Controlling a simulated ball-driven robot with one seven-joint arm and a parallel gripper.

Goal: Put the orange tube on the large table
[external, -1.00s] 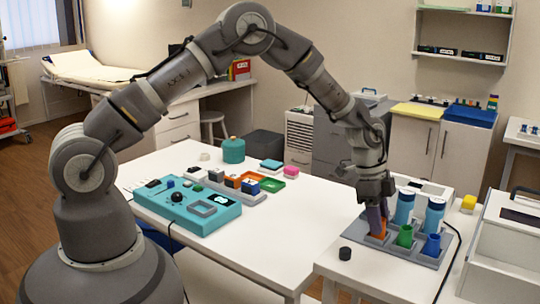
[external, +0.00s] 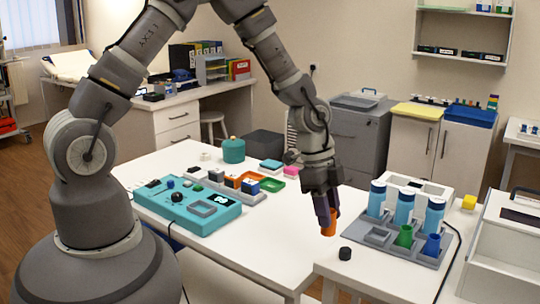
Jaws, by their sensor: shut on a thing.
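My gripper (external: 327,208) points down and is shut on the orange tube (external: 329,225). The tube's lower end shows below the fingers; its upper part is partly hidden by them. It is held to the left of the grey rack, near the seam between the two tables; I cannot tell its exact height. The large table (external: 265,240) is white and fills the middle. The grey rack (external: 380,237) stands on the smaller right table and has an empty slot at its front left.
The rack holds blue bottles (external: 404,207), a green cup (external: 404,236) and a blue cup (external: 432,245). A black cap (external: 345,254) lies left of the rack. A teal panel (external: 190,208) and a parts tray (external: 235,185) occupy the large table's left and back. Its front right is clear.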

